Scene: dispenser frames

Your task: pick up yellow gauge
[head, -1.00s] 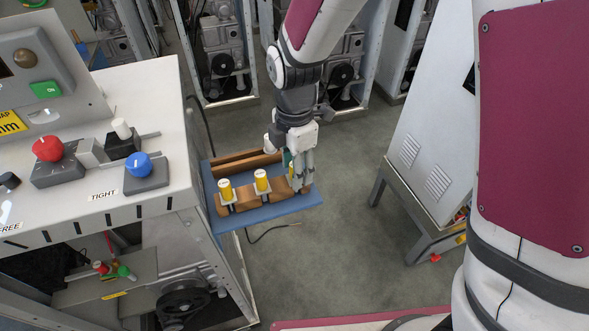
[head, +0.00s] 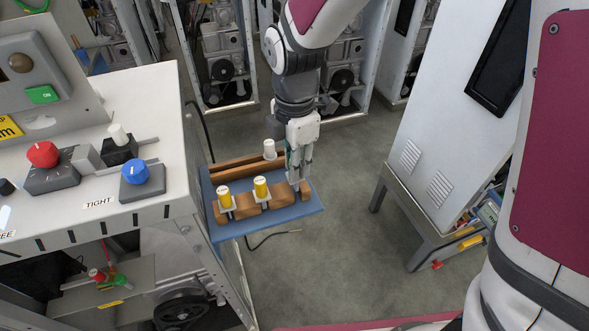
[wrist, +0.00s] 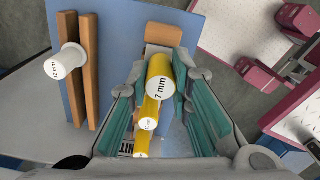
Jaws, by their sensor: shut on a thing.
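A yellow gauge marked "7 mm" (wrist: 160,80) is between the teal finger pads of my gripper (wrist: 163,92) in the wrist view, and the jaws are shut on it. In the head view my gripper (head: 298,176) is low at the right end of the wooden rack (head: 247,205) and hides this gauge. Two other yellow gauges, the left one (head: 225,197) and the middle one (head: 261,187), stand upright in the rack. Their ends also show below the held gauge in the wrist view, the nearer one (wrist: 149,115) partly overlapped by it.
The rack sits on a blue shelf (head: 222,231) on the side of the white cabinet (head: 165,90). A white gauge (head: 270,149) stands at the wooden rails (head: 232,172) behind. Open floor (head: 340,210) lies right of the shelf.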

